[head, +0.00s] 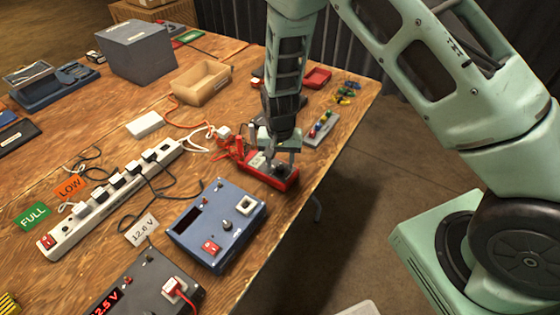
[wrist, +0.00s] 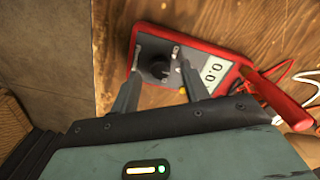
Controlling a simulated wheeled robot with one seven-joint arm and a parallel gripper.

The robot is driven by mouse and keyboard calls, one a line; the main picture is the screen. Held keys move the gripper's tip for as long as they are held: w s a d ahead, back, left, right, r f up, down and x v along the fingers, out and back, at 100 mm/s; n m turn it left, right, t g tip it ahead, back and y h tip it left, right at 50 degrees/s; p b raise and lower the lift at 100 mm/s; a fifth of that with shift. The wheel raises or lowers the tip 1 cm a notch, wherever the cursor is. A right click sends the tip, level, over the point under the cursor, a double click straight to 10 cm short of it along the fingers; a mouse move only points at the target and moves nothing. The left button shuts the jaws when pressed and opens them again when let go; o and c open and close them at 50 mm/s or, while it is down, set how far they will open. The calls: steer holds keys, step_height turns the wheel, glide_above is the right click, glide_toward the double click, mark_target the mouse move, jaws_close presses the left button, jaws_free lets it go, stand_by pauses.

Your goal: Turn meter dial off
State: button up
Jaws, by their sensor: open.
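The red meter (head: 263,176) lies on the wooden table near its right edge. Its black dial (wrist: 157,68) shows in the wrist view at the left end of the grey face, beside a display reading about "0.0" (wrist: 213,70). My gripper (wrist: 160,75) is open above the meter, with one finger on each side of the dial in the picture. I cannot tell whether the fingers touch the dial. In the head view, my gripper (head: 279,158) points down over the meter and partly hides its face.
Red probe leads (wrist: 275,97) lie at the meter's end. A blue charger box (head: 217,222), a white power strip (head: 110,200) and a cardboard tray (head: 200,82) stand to the left. A grey tray with coloured pieces (head: 320,128) lies behind. The table edge is close on the right.

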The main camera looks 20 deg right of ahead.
steer(key=shift+f, duration=0.55)
steer(key=c, duration=1)
steer(key=shift+n, duration=0.3)
steer(key=n+b, duration=0.1)
steer(key=n, duration=0.4)
steer(key=n+b, duration=0.1)
steer(key=n, duration=0.5)
jaws_close()
jaws_free()
steer(key=shift+n, duration=0.3)
